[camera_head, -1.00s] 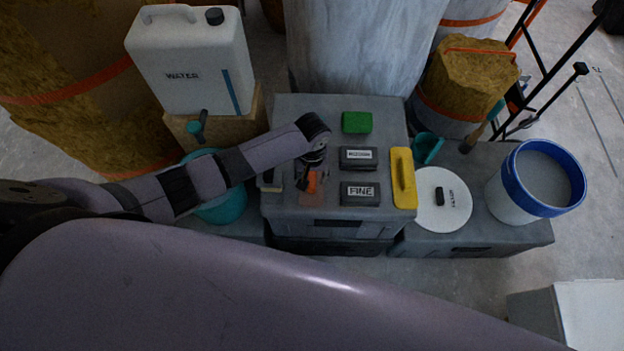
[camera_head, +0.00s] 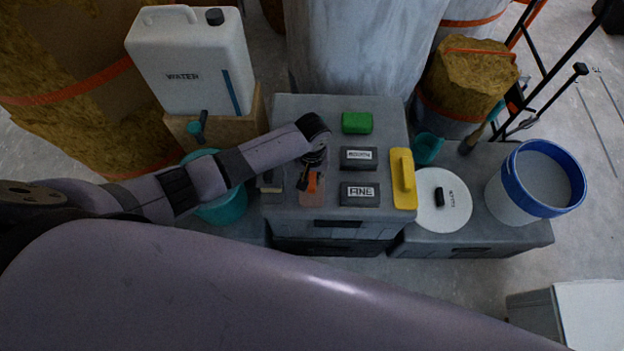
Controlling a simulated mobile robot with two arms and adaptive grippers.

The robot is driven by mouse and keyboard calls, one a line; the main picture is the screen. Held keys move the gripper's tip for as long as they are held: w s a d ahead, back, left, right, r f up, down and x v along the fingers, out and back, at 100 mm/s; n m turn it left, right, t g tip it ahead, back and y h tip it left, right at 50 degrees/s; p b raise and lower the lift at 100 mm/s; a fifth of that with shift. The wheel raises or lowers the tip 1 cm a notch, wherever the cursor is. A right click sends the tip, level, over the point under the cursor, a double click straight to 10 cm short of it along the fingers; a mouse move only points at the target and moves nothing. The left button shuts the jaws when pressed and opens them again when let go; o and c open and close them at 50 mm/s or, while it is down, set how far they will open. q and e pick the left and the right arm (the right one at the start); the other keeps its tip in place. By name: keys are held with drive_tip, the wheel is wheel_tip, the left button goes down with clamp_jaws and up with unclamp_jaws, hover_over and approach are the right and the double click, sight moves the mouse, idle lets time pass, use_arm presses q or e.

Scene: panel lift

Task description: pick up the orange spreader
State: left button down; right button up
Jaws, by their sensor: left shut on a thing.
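The orange spreader (camera_head: 312,183) is at the left part of the grey case top, at the end of my left arm. Its bright orange part shows between the dark fingers, and a paler reddish flat area shows around and below it. My left gripper (camera_head: 309,180) points down and is shut on the spreader. The fingers and wrist hide part of it. I cannot tell whether it touches the case top. My right gripper is not in view.
A white lid (camera_head: 443,212) and a blue-rimmed bucket (camera_head: 513,197) stand right. A water can (camera_head: 185,60) stands left.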

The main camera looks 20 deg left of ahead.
sight(312, 177)
use_arm(q)
drive_tip(key=shift+r, duration=0.15)
wheel_tip(312, 177, up, 20)
drive_tip(key=p, duration=0.2)
idle(0.3)
drive_tip(key=c, duration=2)
unclamp_jaws()
drive_tip(key=shift+c, duration=0.2)
clamp_jaws()
